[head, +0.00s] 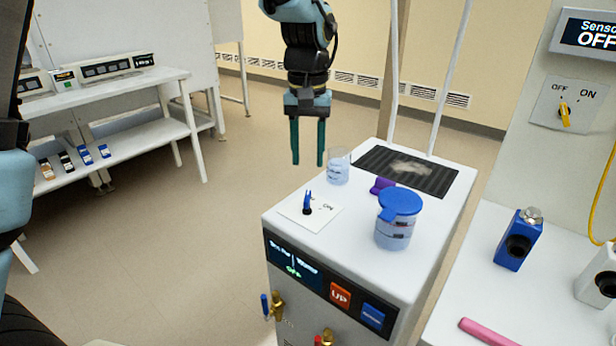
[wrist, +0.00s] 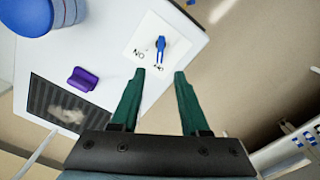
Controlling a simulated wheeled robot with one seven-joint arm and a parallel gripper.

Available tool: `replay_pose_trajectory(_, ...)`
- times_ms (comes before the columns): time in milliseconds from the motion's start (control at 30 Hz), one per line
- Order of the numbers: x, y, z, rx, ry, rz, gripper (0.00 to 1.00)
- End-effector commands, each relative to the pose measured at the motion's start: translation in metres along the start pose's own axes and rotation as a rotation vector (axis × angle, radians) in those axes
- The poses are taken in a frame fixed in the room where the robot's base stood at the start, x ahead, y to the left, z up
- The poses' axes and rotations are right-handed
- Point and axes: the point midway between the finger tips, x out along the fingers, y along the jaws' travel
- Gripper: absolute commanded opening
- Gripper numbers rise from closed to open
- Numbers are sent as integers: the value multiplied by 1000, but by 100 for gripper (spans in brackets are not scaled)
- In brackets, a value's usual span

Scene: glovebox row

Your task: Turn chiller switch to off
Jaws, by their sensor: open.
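The chiller (head: 240,240) seems to be the white box with a front panel, though its name is too small to read. A blue switch lever (head: 307,205) stands on a white label plate (head: 325,220) on its top. In the wrist view, the blue lever (wrist: 160,45) lies just ahead of the fingertips, by a label that reads ON upside down and a second, partly hidden label. My gripper (head: 307,163) is open and empty, its green fingers pointing down above and behind the lever. The fingers also show in the wrist view (wrist: 160,72), apart from the lever.
A clear beaker (head: 339,168), a blue-lidded jar (head: 396,228) and a purple object (head: 382,185) stand near the plate. Another switch with a yellow knob (head: 565,112) is on the right wall panel. A white bench (head: 130,85) stands at left; the floor between is clear.

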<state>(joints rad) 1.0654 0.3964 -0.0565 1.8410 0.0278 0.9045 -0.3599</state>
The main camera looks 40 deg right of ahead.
Motion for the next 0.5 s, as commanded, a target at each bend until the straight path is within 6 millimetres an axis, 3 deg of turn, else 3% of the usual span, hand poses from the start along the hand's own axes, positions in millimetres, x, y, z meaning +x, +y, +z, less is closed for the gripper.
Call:
replay_pose_trajectory(200,-22,0,0,0,2,1,45)
replay_pose_trajectory(500,-25,0,0,0,0,0,45)
